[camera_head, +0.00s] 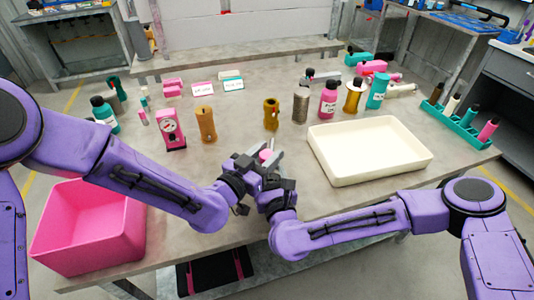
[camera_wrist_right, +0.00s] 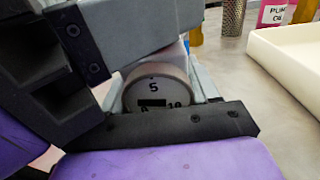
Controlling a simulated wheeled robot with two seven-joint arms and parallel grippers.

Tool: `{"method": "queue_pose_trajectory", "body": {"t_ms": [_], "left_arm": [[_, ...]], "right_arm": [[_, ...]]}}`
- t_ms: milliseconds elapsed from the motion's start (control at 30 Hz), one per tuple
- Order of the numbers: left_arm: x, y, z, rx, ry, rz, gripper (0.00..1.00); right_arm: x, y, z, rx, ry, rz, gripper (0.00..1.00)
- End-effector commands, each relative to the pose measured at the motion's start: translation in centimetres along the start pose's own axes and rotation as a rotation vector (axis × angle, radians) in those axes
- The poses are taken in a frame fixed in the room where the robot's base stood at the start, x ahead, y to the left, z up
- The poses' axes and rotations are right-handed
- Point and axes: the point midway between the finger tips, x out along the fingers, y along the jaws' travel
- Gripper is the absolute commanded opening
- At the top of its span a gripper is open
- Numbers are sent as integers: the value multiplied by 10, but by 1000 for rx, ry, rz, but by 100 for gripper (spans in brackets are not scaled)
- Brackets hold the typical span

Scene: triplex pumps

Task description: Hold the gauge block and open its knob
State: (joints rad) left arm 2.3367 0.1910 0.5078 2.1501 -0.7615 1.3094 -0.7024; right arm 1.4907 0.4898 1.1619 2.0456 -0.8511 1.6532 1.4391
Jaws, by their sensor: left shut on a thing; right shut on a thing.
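A pink gauge block (camera_head: 266,155) is held in the air between my two grippers, above the table near its front middle, and is mostly hidden by them. My left gripper (camera_head: 250,165) is shut on it from the left, and my right gripper (camera_head: 272,183) is shut on it from the front right. In the right wrist view a round grey numbered dial (camera_wrist_right: 154,92) on the block faces the camera, between the right gripper's fingers (camera_wrist_right: 155,95). My left gripper's dark and grey parts cross the upper left there. I cannot make out the knob.
A cream tray (camera_head: 366,174) lies close right of my grippers. A pink bin (camera_head: 85,235) is at front left. Several bottles stand behind the tray.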

Motion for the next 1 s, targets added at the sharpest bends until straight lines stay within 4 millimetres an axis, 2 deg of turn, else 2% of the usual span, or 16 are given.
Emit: {"method": "queue_pose_trajectory", "body": {"t_ms": [267, 300, 367, 667, 767, 1000], "left_arm": [[1, 0, -2, 1, 4, 1, 11], [1, 0, -2, 1, 4, 1, 45], [1, 0, -1, 1, 3, 1, 62], [-2, 0, 0, 0, 0, 1, 62], [-15, 0, 0, 0, 0, 1, 62], [-62, 0, -1, 1, 1, 0, 62]], "right_arm": [[-1, 1, -1, -3, 2, 3, 10], [-1, 1, -1, -3, 2, 3, 10], [-1, 1, -1, -3, 2, 3, 10], [0, 0, -1, -1, 2, 2, 10], [0, 0, -1, -1, 2, 1, 10], [0, 0, -1, -1, 2, 0, 10]]}}
